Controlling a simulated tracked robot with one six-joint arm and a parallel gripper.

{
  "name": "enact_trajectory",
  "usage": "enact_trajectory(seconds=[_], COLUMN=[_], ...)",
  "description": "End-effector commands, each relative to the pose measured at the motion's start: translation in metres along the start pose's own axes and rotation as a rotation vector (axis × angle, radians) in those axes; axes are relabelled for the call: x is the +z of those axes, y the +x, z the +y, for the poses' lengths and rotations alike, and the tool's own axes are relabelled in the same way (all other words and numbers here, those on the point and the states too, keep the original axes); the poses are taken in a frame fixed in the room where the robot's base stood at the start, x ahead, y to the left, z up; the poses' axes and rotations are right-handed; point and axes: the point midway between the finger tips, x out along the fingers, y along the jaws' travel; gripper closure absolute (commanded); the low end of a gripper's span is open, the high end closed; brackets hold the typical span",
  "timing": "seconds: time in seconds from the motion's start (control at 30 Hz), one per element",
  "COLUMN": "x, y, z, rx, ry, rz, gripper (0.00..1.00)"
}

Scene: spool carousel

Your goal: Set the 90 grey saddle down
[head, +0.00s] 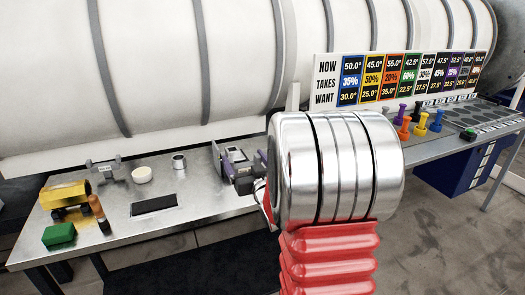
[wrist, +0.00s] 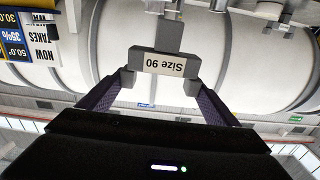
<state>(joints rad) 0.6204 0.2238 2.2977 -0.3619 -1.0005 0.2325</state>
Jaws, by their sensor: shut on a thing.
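The 90 grey saddle (wrist: 160,64) is held between the two purple fingers of my gripper (wrist: 157,88) in the wrist view. Its white "Size 90" label reads upside down, and a stem rises from its middle. The large pale cylinder fills the view behind it. In the head view my gripper (head: 236,160) is over the right part of the steel table (head: 185,205). The saddle is too small and crowded by the fingers to make out clearly there. Whether it touches anything beneath cannot be told.
On the table stand another grey bracket-like piece (head: 106,172), a white ring (head: 141,175), a small metal cup (head: 179,162), a black pad (head: 153,205), a yellow device (head: 65,195) and a green block (head: 59,236). A long pale cylinder (head: 160,70) runs behind. My arm hides the table's right end.

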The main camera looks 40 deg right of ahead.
Motion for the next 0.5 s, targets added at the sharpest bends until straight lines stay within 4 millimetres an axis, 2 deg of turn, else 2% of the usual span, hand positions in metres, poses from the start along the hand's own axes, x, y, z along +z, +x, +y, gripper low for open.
enact_trajectory(seconds=[0.03, 0.27, 0.5], x=[0.009, 0.045, 0.079], y=[0.001, -0.002, -0.014], z=[-0.019, -0.09, -0.165], rx=[-0.016, -0.066, -0.136], ry=[0.004, 0.004, -0.006], rz=[-0.003, -0.011, -0.019], gripper=[0.4, 0.4, 0.4])
